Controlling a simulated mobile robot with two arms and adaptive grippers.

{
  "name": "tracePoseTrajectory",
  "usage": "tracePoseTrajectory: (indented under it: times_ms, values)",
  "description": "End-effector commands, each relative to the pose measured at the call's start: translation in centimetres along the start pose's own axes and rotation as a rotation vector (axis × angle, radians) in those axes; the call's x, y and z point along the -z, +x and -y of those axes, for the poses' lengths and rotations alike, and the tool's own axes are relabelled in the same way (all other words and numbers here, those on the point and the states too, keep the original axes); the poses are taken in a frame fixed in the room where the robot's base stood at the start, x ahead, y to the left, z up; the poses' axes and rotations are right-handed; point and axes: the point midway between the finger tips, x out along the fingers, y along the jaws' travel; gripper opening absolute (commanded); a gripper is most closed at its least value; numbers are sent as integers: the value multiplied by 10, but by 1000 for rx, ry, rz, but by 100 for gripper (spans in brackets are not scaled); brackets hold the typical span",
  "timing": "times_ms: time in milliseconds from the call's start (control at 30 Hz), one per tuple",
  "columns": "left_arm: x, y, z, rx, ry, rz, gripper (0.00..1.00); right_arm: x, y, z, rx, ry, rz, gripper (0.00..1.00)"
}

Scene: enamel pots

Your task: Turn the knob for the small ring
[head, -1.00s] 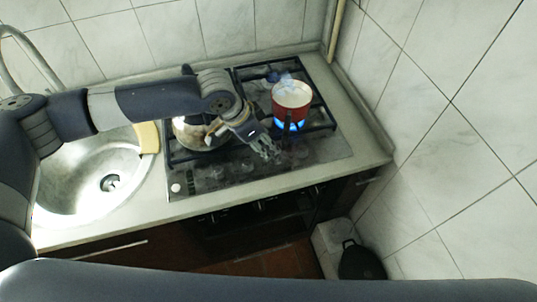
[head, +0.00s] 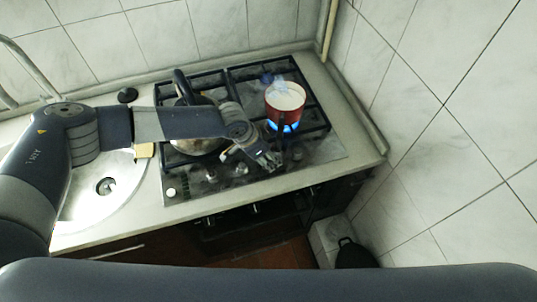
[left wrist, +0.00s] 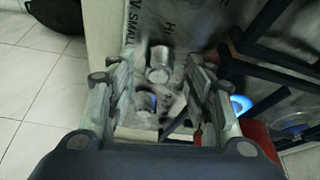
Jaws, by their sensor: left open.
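My left gripper (head: 267,160) is open over the front control strip of the hob (head: 325,148). In the left wrist view, its spread fingers (left wrist: 163,110) frame two metal knobs, a farther one (left wrist: 159,62) and a nearer one (left wrist: 145,98). The nearer knob lies between the fingers; I cannot tell whether they touch it. Lettering reading "SMALL" shows beside the knobs. A red pot (head: 285,103) with pale contents stands over a lit blue flame (head: 283,127). The flame also shows in the left wrist view (left wrist: 240,104). My right gripper is not in view.
A shiny metal vessel (head: 196,147) stands on the left of the hob, partly hidden behind my left arm. A round sink (head: 95,200) is at the left. A tiled wall (head: 440,150) closes off the right side. A dark object (head: 355,254) sits low at the right.

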Motion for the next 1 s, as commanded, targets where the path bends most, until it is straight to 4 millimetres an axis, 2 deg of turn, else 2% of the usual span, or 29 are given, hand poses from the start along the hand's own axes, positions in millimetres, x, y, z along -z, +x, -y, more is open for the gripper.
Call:
tracePoseTrajectory:
  times_ms: [200,467,500,667,700,1000]
  values:
    - [0,11,0,1,0,-1,47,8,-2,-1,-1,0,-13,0]
    - [0,13,0,1,0,-1,47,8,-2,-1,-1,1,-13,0]
    - [0,12,0,1,0,-1,45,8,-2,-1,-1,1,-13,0]
    - [0,12,0,1,0,-1,9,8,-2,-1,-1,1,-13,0]
    - [0,12,0,2,0,-1,4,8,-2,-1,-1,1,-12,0]
    - [0,13,1,-4,14,-2,4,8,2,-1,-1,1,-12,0]
